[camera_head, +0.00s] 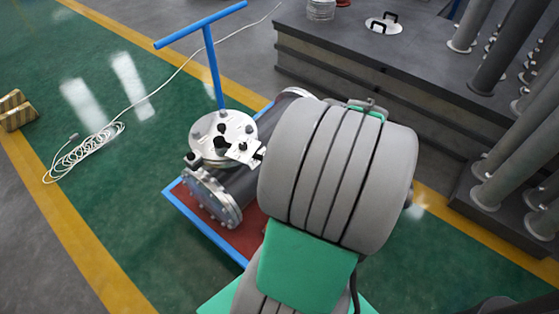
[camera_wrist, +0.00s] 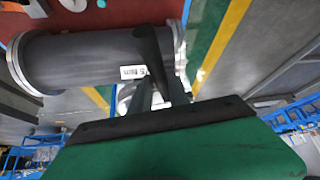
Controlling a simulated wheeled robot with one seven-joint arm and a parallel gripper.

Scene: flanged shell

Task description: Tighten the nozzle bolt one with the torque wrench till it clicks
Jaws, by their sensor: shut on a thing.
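The grey flanged shell (camera_head: 217,193) lies on a cart with a red bed. It also fills the upper left of the wrist view (camera_wrist: 85,62). Its nozzle flange (camera_head: 208,132) faces up, with bolts around the rim; which one is bolt one I cannot tell. A small dark piece and a white plate lie over the flange's right side, close to my gripper. In the wrist view my gripper (camera_wrist: 160,82) is shut on a dark bar, apparently the torque wrench (camera_wrist: 148,45), beside a white label ending in "Nm". Whether the wrench sits on a bolt is unclear.
The cart's blue T-shaped handle (camera_head: 212,60) rises behind the nozzle. A white cable (camera_head: 88,150) lies coiled on the green floor at left. A grey platform (camera_head: 370,75) and thick pipes (camera_head: 510,130) stand at right. My arm hides the shell's right part.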

